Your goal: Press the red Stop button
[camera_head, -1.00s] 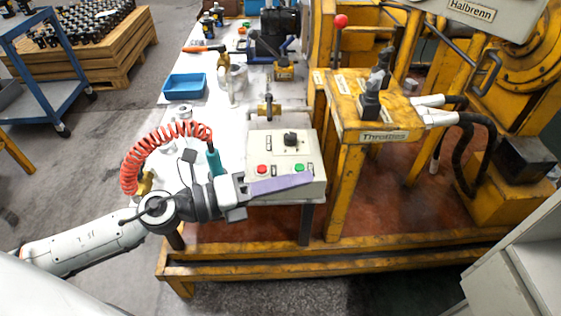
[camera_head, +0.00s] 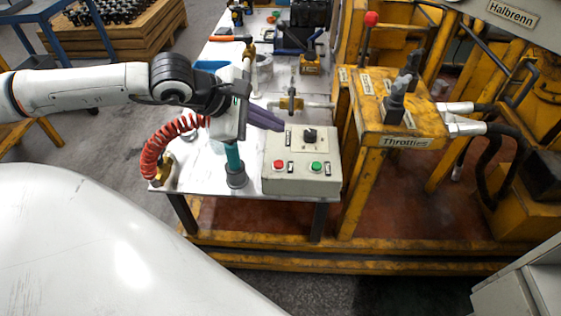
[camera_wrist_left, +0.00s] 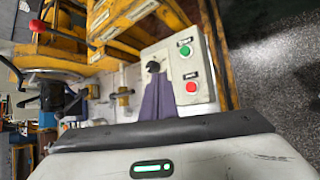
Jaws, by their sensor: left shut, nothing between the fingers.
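The red Stop button (camera_head: 279,165) is on the left of the front part of a cream control box (camera_head: 300,185). It also shows in the left wrist view (camera_wrist_left: 192,87), low on the box face. A green button (camera_head: 316,167) sits to its right, and a black knob (camera_head: 310,135) is above them. My left gripper (camera_head: 280,124) is shut and empty, its purple fingers pointing right near the box's upper left corner. In the left wrist view the purple fingers (camera_wrist_left: 157,100) appear beside the red button, apart from it as far as I can tell. The right gripper is not in view.
The box stands at the near right of a white table (camera_head: 205,180). A red coiled hose (camera_head: 155,150) and a teal-topped tool (camera_head: 235,165) are left of it. A yellow frame with throttle levers (camera_head: 395,105) stands close on the right. Brass pipework (camera_head: 291,103) lies behind.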

